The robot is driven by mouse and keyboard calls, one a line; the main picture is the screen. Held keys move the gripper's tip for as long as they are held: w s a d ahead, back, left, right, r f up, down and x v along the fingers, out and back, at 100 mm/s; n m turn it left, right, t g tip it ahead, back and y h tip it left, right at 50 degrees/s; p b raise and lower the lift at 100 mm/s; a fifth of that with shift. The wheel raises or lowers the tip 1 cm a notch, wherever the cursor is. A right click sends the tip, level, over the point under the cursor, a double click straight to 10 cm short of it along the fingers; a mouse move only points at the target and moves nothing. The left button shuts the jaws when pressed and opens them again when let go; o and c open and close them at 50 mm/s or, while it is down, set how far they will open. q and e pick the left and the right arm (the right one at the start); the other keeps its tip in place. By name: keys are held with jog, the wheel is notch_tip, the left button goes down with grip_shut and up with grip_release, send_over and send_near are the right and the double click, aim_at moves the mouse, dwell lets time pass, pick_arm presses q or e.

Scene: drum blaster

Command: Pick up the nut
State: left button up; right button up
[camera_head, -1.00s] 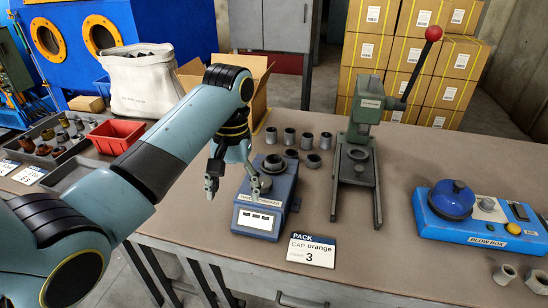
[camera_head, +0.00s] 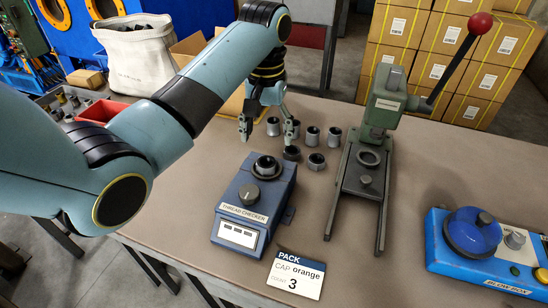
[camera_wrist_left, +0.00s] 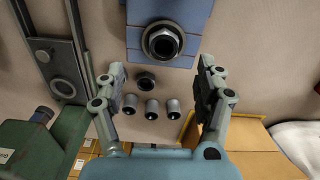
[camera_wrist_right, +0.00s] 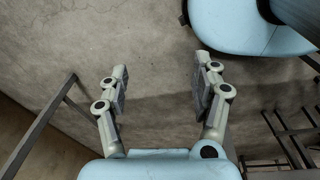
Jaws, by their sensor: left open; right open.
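In the left wrist view a dark six-sided nut (camera_wrist_left: 146,80) lies on the table between the spread fingers of my left gripper (camera_wrist_left: 160,82). My left gripper is open, empty and above the table, behind the thread checker (camera_head: 238,205). A dark ring piece (camera_head: 267,167) sits on the checker. My right gripper (camera_wrist_right: 163,78) is open and empty, with bare concrete floor behind it.
Several grey cylinders (camera_head: 312,136) stand in a row behind the nuts. A green lever press (camera_head: 386,105) stands to their right. A blue blow box (camera_head: 470,240) is at the far right. An order card (camera_head: 296,275) is at the front edge. The table between press and blow box is clear.

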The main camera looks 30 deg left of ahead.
aim_at(266, 159)
pick_arm(q)
jog(key=f, duration=0.9)
jog(key=shift+w+a, duration=0.15)
jog(key=shift+a, duration=0.25)
jog(key=c, duration=1.4)
pick_arm(e)
jog(key=shift+s+a+f, duration=0.1)
jog(key=shift+s+f, duration=0.2)
jog(key=shift+s, duration=0.6)
